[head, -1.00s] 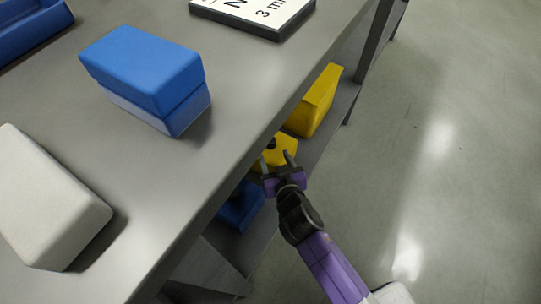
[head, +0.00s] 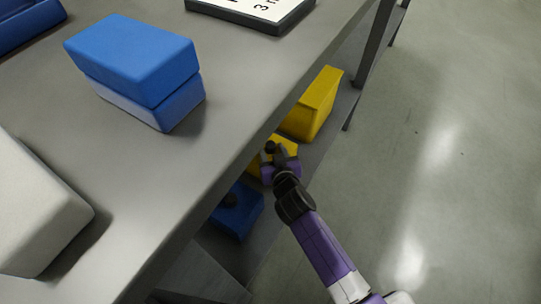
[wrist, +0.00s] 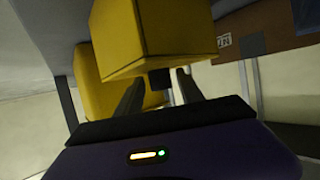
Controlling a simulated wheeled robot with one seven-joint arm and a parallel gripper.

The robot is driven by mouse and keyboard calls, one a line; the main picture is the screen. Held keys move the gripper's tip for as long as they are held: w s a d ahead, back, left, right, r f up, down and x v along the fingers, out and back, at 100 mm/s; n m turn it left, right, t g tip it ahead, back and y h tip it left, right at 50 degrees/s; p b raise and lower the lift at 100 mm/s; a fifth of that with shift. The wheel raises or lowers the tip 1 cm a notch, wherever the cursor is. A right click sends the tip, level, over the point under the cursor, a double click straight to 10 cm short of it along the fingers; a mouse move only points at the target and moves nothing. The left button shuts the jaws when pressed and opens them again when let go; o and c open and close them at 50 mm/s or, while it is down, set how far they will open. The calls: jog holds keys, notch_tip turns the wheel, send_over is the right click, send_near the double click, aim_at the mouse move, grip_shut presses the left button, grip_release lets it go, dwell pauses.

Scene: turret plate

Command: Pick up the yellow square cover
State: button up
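The yellow square cover (head: 291,143) lies on the lower shelf, partly hidden by my gripper and the tabletop edge. In the wrist view the yellow cover (wrist: 160,38) fills the top middle, and its dark knob (wrist: 160,79) points toward my gripper. My gripper (head: 279,157) is at the cover in the head view. In the wrist view my gripper (wrist: 159,84) is open, with one finger on each side of the knob and gaps showing. I cannot tell whether anything touches.
A larger yellow block or bin (head: 315,104) stands behind the cover on the shelf. A blue piece with a dark knob (head: 238,209) lies in front. The tabletop (head: 120,190) overhangs the shelf; a dark leg (head: 372,45) stands beyond. The floor at right is clear.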

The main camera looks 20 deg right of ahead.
grip_shut()
dwell(1.2)
